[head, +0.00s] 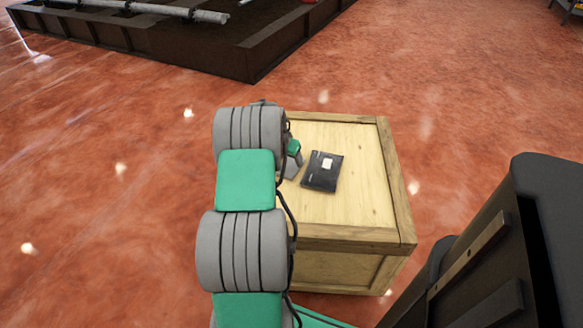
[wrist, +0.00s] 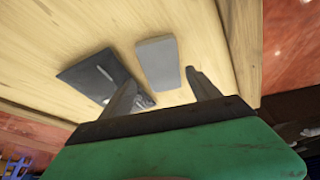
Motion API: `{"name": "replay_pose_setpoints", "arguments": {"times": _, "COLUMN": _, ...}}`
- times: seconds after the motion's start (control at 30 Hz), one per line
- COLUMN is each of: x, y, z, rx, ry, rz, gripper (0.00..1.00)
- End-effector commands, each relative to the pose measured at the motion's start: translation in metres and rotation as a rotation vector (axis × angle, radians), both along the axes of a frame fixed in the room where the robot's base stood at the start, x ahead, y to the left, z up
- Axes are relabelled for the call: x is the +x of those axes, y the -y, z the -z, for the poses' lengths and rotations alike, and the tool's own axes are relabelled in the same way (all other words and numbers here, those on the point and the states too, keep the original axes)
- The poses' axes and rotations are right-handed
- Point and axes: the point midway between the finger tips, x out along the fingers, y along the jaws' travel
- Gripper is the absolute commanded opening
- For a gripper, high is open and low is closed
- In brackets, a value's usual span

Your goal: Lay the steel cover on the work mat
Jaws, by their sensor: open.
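A flat, light grey plate that looks like the steel cover (wrist: 158,60) lies on the wooden crate top in the wrist view. My gripper (wrist: 161,79) is open and empty, its fingertips on either side of the plate's near end. I cannot tell whether they touch it. A dark flat rectangle, likely the work mat (wrist: 84,76), lies left of the plate, apart from it. In the head view the dark mat (head: 315,184) bears a small white piece. My arm hides much of the crate's left side there, and the plate is not clearly distinguishable from my gripper.
The wooden crate (head: 365,215) has a raised frame edge and clear room right of and in front of the mat. A dark low-walled container (head: 190,55) stands on the red floor behind. Something small and dark shows beside my left finger in the wrist view, unclear.

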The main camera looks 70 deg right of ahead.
Motion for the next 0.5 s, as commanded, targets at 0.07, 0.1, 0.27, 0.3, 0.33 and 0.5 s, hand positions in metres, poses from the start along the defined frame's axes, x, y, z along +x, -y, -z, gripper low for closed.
{"name": "replay_pose_setpoints", "arguments": {"times": 0.07, "x": 0.000, "y": 0.005, "z": 0.015, "rx": 0.001, "ry": -0.001, "rz": 0.000, "gripper": 0.71}}
{"name": "replay_pose_setpoints", "arguments": {"times": 0.1, "x": 0.001, "y": 0.008, "z": 0.024, "rx": 0.001, "ry": -0.001, "rz": -0.001, "gripper": 0.71}}
{"name": "replay_pose_setpoints", "arguments": {"times": 0.27, "x": 0.001, "y": 0.019, "z": 0.043, "rx": -0.001, "ry": 0.000, "rz": -0.001, "gripper": 0.71}}
{"name": "replay_pose_setpoints", "arguments": {"times": 0.3, "x": 0.001, "y": 0.020, "z": 0.045, "rx": -0.001, "ry": 0.000, "rz": -0.001, "gripper": 0.71}}
{"name": "replay_pose_setpoints", "arguments": {"times": 0.33, "x": 0.001, "y": 0.020, "z": 0.045, "rx": -0.001, "ry": -0.001, "rz": -0.002, "gripper": 0.71}}
{"name": "replay_pose_setpoints", "arguments": {"times": 0.5, "x": 0.001, "y": 0.020, "z": 0.044, "rx": -0.002, "ry": -0.001, "rz": -0.002, "gripper": 0.71}}
